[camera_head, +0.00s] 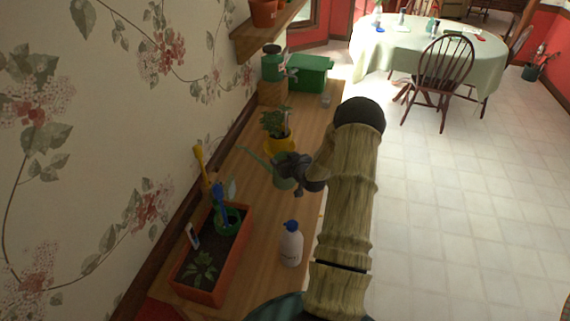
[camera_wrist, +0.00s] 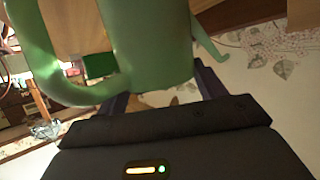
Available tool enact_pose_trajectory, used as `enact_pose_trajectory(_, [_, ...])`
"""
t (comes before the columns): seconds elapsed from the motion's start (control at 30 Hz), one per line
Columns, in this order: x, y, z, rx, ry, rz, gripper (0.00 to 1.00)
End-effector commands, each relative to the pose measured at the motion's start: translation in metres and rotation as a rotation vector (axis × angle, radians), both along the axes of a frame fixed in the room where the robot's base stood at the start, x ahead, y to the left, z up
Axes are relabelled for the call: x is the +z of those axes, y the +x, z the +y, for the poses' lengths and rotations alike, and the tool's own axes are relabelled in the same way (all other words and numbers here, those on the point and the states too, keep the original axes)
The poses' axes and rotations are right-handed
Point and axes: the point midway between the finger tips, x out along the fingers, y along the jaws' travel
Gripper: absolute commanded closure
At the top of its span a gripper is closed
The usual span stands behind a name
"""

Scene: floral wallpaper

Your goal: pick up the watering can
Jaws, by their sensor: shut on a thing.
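The watering can (camera_head: 281,174) is pale green, with a long thin spout pointing up and left in the head view. It is at the right side of the wooden shelf top, in front of a yellow pot. In the wrist view the can (camera_wrist: 150,45) fills the upper middle, with its curved handle at the left and its spout at the right. My gripper (camera_head: 291,178) is at the can and hides part of it. In the wrist view its two fingers lie on either side of the can's body, shut on it. Whether the can touches the shelf I cannot tell.
The shelf top (camera_head: 255,195) holds a terracotta planter (camera_head: 213,285) with tools, a white spray bottle (camera_head: 290,245), a yellow pot with a plant (camera_head: 277,146) and a green box (camera_head: 309,72). A wall shelf (camera_head: 266,36) hangs above. Open tiled floor lies right.

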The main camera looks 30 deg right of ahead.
Motion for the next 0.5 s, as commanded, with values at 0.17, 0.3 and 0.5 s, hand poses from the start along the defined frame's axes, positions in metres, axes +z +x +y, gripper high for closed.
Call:
enact_pose_trajectory(0.17, [0.024,0.001,0.000,0.001,-0.005,-0.006,0.90])
enact_pose_trajectory(0.3, [0.047,0.001,0.000,0.001,-0.005,-0.007,0.90])
enact_pose_trajectory(0.5, [0.077,0.001,0.000,0.001,-0.005,-0.006,0.90])
